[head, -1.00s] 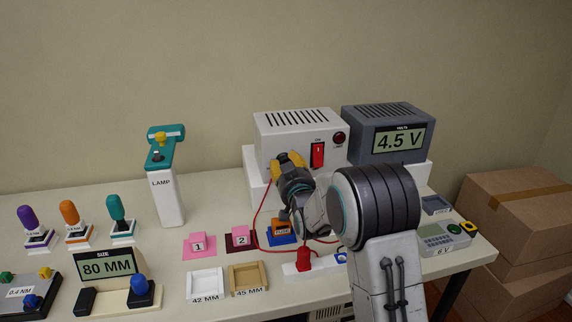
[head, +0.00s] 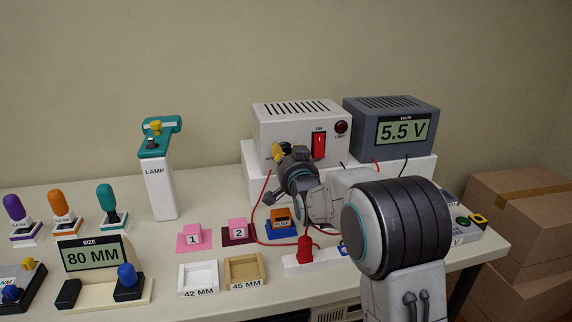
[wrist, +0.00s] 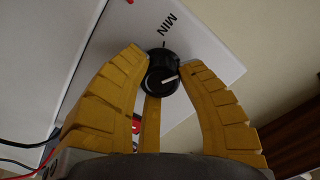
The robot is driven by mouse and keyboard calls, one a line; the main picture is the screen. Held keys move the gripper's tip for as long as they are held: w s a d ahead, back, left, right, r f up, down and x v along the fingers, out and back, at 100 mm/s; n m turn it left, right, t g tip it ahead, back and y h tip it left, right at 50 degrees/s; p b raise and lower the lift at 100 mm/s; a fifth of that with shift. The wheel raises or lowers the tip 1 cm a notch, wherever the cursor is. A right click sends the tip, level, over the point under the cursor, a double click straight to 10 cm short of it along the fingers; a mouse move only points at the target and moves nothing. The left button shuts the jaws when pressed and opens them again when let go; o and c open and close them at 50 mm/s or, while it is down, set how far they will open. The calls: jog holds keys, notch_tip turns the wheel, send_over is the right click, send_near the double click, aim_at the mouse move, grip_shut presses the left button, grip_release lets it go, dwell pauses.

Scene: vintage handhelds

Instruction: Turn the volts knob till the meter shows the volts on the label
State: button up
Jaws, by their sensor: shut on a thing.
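The volts knob (wrist: 161,77) is black with a white pointer line, on the front of the white power supply (head: 285,122). My gripper (wrist: 164,66) has its yellow fingers closed around the knob in the wrist view. The pointer aims right and slightly up in that view, away from the MIN mark (wrist: 168,24). In the head view my gripper (head: 281,151) hides the knob. The grey volts meter (head: 365,125) reads 5.5 V on its display (head: 402,131). The label (head: 458,241) on the handheld at the right is mostly hidden by my arm; only a "V" shows.
The supply has a red switch (head: 319,146) turned to view and a red limit lamp (head: 341,127). Red and black leads run below it. A red clip (head: 305,249), an orange filter block (head: 281,221) and pink blocks stand in front. Cardboard boxes (head: 525,200) stand at the right.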

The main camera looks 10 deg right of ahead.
jog(key=shift+r+m+b, duration=0.25)
jog(key=shift+m+b, duration=0.55)
jog(key=shift+m, duration=0.2)
jog(key=o, duration=1.2)
jog(key=shift+f, duration=0.15)
jog(key=shift+s, duration=5.95)
